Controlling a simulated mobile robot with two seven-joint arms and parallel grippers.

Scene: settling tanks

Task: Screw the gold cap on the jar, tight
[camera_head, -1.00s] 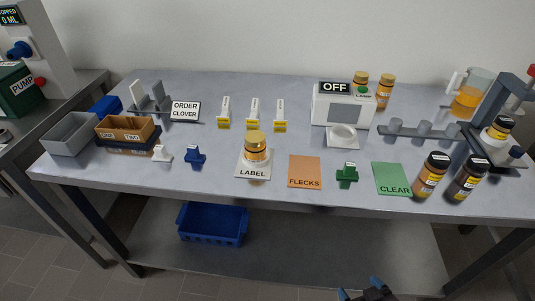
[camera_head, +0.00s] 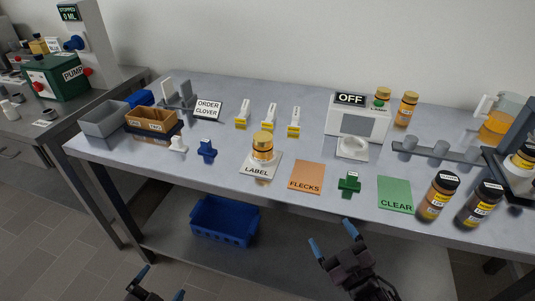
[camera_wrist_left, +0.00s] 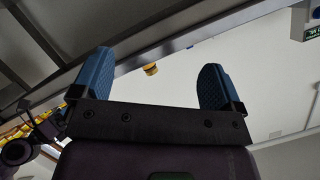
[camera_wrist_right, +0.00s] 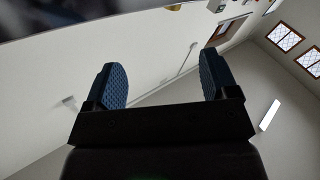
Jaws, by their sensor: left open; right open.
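A small amber jar (camera_head: 262,154) with a gold cap (camera_head: 263,138) on top stands upright on the white LABEL mat (camera_head: 249,172) at the middle of the bench. The frames do not show how tight the cap sits. My left gripper (camera_head: 160,283) is open and empty at the bottom left, in front of and below the bench edge. My right gripper (camera_head: 332,238) is open and empty in front of the bench edge, right of the jar. Both are apart from the jar. The left wrist view shows the open left fingers (camera_wrist_left: 158,65); the right wrist view shows the open right fingers (camera_wrist_right: 162,82).
An orange FLECKS mat (camera_head: 307,176), green fixture (camera_head: 349,183) and green CLEAR mat (camera_head: 394,194) lie right of the jar. A blue fixture (camera_head: 207,149) stands left. A blue crate (camera_head: 224,220) is below.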

